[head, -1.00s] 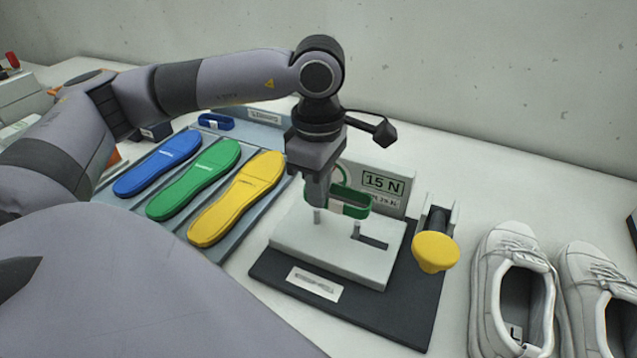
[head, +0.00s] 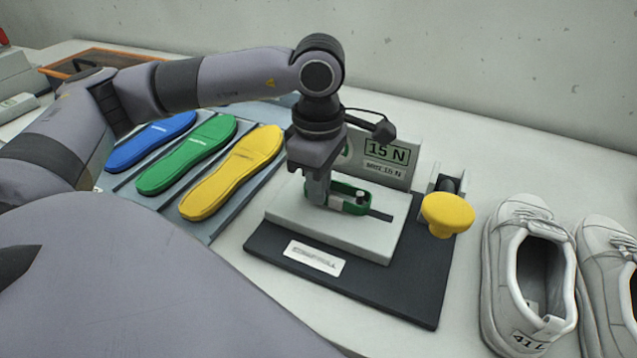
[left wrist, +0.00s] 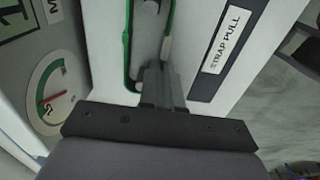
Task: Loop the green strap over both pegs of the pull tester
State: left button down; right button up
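The green strap (head: 347,208) is a loop low over the pale block of the pull tester (head: 330,236). A peg top (head: 361,196) shows inside its right end; the other peg is hidden behind my gripper. My left gripper (head: 320,198) points down at the strap's left part, with its fingers close together on the strap. In the left wrist view, the fingers (left wrist: 160,85) meet the strap (left wrist: 127,45) at its near end. I cannot tell whether the strap encircles both pegs. My right gripper is not in view.
The tester has a 15 N sign (head: 386,152) behind and a yellow knob (head: 448,214) at right. Blue, green and yellow insoles (head: 232,172) lie on a grey rack to the left. White shoes (head: 528,268) stand at right. A dial (left wrist: 52,98) shows in the wrist view.

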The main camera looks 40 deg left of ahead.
pick_arm(q)
jog(key=c, duration=1.3)
grip_release()
jog(key=shift+o, duration=0.2)
jog(key=shift+r, duration=0.1)
jog(key=shift+r, duration=0.3)
notch_tip(320, 180, up, 6)
jog(key=shift+s+r, duration=0.2)
jog(key=shift+r, duration=0.1)
